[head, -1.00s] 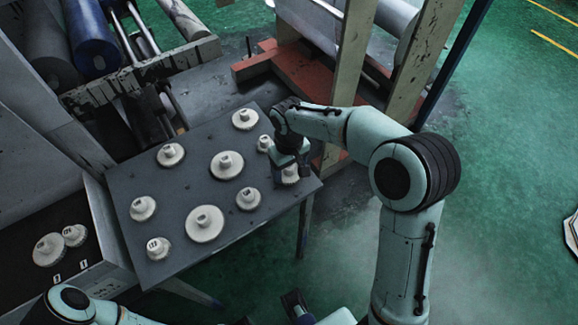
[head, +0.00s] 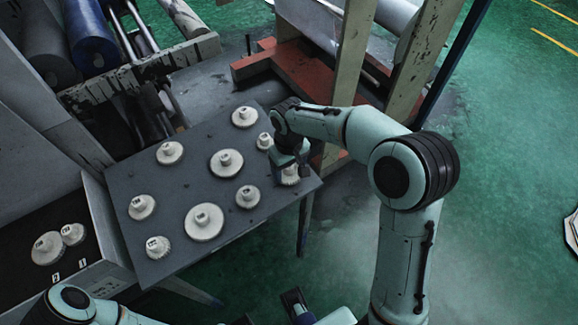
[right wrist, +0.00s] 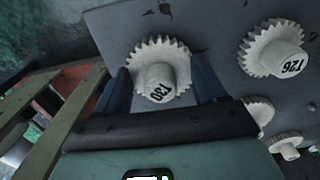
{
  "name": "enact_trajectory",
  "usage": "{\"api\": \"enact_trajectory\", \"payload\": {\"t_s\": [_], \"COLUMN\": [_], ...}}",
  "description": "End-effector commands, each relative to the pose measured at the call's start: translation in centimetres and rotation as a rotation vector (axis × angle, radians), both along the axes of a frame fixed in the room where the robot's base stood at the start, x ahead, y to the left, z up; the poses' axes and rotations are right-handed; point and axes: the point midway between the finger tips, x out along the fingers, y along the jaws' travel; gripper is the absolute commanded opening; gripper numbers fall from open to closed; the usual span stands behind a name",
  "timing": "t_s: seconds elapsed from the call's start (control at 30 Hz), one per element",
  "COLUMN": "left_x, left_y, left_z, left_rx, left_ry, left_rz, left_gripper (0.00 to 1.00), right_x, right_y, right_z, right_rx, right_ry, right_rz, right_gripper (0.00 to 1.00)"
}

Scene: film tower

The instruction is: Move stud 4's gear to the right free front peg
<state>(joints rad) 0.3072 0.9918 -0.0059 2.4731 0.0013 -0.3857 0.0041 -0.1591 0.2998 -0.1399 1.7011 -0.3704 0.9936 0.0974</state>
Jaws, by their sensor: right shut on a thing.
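My right gripper (head: 291,172) is at the right corner of the dark grey board (head: 180,222). It is shut on a white toothed gear (head: 290,180). In the right wrist view this gear (right wrist: 160,72) has a round hub with a number that looks like 130, and the blue fingers lie on either side of it. The gear appears at board level; whether it touches the board is unclear. Part of a dark blue gripper, apparently my left (head: 297,305), shows at the bottom edge; its jaws are not clear. Stud numbers and the free front pegs cannot be made out.
Several other white gears stand on the board, including a small one (head: 264,141) close behind my right gripper and one marked 126 (right wrist: 278,52). A tray (head: 75,285) at left holds two gears, with labels 2 and 1 on its front. A wooden post (head: 349,60) stands behind my right arm.

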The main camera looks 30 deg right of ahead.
Motion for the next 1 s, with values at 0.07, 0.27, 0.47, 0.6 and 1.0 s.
{"api": "enact_trajectory", "payload": {"t_s": [0.07, 0.27, 0.47, 0.6, 1.0], "left_x": [-0.03, -0.07, -0.12, -0.14, 0.03], "left_y": [0.0, 0.0, 0.0, 0.0, 0.01], "left_z": [-0.11, -0.3, -0.49, -0.61, -0.52], "left_rx": [0.0, 0.0, -0.001, 0.0, 0.0], "left_ry": [0.0, 0.001, 0.002, 0.002, -0.003], "left_rz": [0.0, 0.0, -0.001, 0.0, 0.001], "left_gripper": [0.62, 0.62, 0.62, 0.62, 0.62], "right_x": [-0.01, -0.01, -0.01, -0.01, -0.01], "right_y": [-0.01, -0.01, -0.01, -0.01, 0.0], "right_z": [-0.17, -0.47, -0.77, -0.99, -0.96], "right_rx": [0.0, 0.0, 0.0, 0.0, 0.0], "right_ry": [0.0, 0.0, 0.0, 0.0, 0.0], "right_rz": [0.0, 0.0, 0.0, 0.0, 0.0], "right_gripper": [0.39, 0.39, 0.39, 0.39, 1.0]}}
